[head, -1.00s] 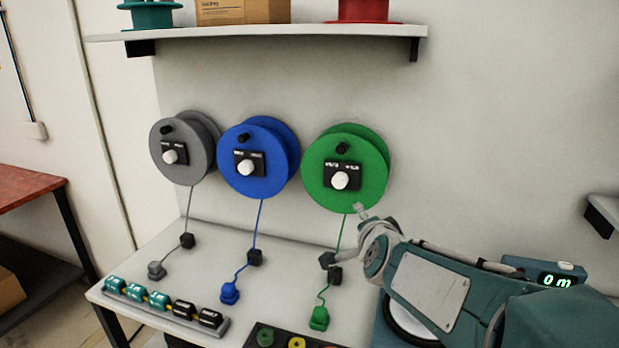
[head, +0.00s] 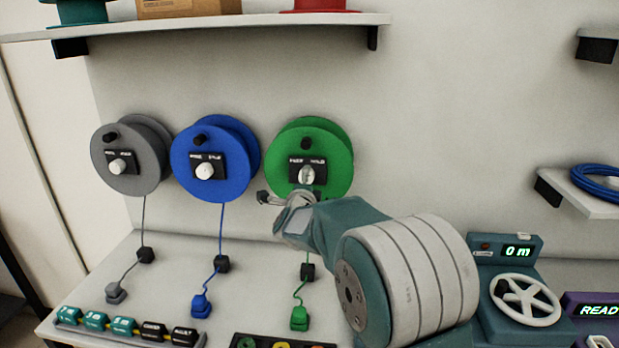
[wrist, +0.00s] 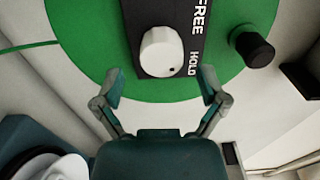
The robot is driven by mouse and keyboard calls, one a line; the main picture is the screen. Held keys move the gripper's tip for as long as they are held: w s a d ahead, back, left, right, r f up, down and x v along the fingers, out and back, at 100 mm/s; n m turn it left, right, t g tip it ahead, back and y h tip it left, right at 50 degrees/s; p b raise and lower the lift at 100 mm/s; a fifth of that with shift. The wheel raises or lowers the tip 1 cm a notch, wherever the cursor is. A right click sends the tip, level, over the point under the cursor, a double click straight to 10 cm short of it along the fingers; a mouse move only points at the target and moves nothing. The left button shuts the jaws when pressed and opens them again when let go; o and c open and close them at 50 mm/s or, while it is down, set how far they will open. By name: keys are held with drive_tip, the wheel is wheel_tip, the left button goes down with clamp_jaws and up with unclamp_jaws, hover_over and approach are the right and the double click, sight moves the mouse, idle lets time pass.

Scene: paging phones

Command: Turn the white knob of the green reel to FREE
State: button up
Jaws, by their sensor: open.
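The green reel (head: 334,148) is mounted on the wall, to the right of a blue one. Its white knob (wrist: 161,51) sits on a black plate (wrist: 186,12) lettered FREE and HOLD in the wrist view. A small dark dot on the knob is on its side toward HOLD. My gripper (wrist: 161,84) is open, its two fingers spread to either side just short of the knob, with nothing between them. In the head view my gripper is in front of the lower part of the green reel and the knob (head: 307,174) shows just above it.
A black crank handle (wrist: 252,46) stands out from the green reel. The blue reel (head: 237,172) and grey reel (head: 118,178) hang to the left. A shelf (head: 230,27) runs above. A teal counter unit (head: 488,318) reading 0 m stands at right.

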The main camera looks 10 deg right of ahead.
drive_tip(key=shift+w+a, duration=0.3)
drive_tip(key=shift+w, duration=0.3)
drive_tip(key=shift+w+a, duration=0.25)
drive_tip(key=shift+w, duration=0.55)
drive_tip(key=shift+w+d, duration=0.15)
drive_tip(key=shift+d, duration=0.95)
drive_tip(key=c, duration=0.6)
drive_tip(key=shift+a, duration=0.2)
drive_tip(key=c, duration=0.5)
drive_tip(key=shift+a, duration=0.25)
drive_tip(key=shift+c, duration=0.2)
